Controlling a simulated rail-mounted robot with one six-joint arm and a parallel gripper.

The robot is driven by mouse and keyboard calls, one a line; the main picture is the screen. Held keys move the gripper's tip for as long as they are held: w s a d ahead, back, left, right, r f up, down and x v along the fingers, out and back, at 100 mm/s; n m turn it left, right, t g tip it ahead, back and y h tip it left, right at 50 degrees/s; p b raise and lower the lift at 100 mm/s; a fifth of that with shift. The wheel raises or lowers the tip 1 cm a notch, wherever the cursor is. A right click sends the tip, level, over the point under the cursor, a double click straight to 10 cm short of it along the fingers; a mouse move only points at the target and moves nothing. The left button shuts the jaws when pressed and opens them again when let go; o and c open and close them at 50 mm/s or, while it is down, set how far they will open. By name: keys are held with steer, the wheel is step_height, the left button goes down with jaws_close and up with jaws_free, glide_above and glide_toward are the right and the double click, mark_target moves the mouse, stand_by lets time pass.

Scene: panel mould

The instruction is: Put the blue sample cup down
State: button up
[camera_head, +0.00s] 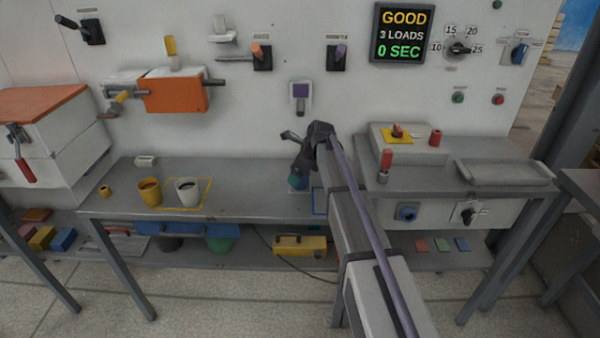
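My gripper (301,164) is at the end of my arm, over the right part of the long grey bench, and points down. A small blue cup-like thing (301,186) shows right below the gripper, partly covered by a dark teal part at the gripper's tip. The fingers are too small and dark to tell whether they grip it. Whether the cup touches the bench is also unclear. A blue outlined square (318,207) on the bench is just right of it, mostly hidden by my arm.
A yellow cup (149,191) and a white cup (188,191) stand at the bench's left, the white one in a yellow outline. A control box (410,152) and a tray (506,172) are on the right bench. The middle of the left bench (245,190) is clear.

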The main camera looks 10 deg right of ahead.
steer(key=p+v, duration=1.1)
steer(key=v, duration=0.2)
steer(key=s+a+f+n+g+h, duration=0.1)
steer(key=s+a+n+h, duration=0.1)
steer(key=s+n, duration=1)
steer(key=s+a+f+n+g+h, duration=0.1)
steer(key=s+a+n, duration=0.1)
steer(key=s+n, duration=1.1)
steer(key=s, duration=0.6)
steer(key=shift+s+g+h, duration=0.3)
steer(key=shift+s+h, duration=0.1)
